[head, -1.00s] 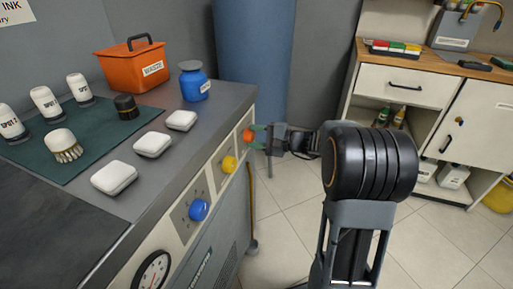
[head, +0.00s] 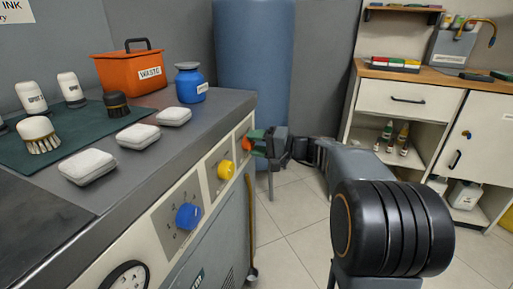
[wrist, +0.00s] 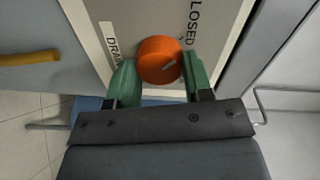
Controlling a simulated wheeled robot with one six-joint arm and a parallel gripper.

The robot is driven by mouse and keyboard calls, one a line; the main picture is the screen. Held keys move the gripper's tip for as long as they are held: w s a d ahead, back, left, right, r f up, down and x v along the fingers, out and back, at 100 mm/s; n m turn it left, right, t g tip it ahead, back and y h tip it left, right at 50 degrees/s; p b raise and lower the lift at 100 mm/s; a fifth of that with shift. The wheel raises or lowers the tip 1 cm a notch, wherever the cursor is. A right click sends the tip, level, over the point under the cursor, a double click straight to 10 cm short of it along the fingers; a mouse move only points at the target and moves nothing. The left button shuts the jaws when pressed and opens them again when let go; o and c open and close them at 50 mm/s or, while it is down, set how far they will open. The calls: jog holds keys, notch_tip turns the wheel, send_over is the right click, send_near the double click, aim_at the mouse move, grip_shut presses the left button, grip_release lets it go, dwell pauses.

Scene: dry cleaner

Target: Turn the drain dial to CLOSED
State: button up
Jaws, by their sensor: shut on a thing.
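In the head view my gripper (head: 257,142) reaches the far end of the counter front, where the orange dial (head: 247,143) shows partly behind the fingers. Other dial markings are hidden or unreadable.
A yellow knob (head: 226,169) and a blue knob (head: 188,216) sit nearer on the same counter front, with a gauge (head: 126,277) below. The counter holds an orange waste bin (head: 130,72) and a blue jar (head: 191,84). Tiled floor (head: 300,235) is open to the right.

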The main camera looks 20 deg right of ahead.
dwell(0.3)
jog(key=o, duration=0.9)
jog(key=p+v, duration=0.3)
jog(key=v, duration=1)
jog(key=shift+s+d+r+p, duration=0.1)
jog(key=shift+s+d+p, duration=0.2)
jog(key=shift+p, duration=0.1)
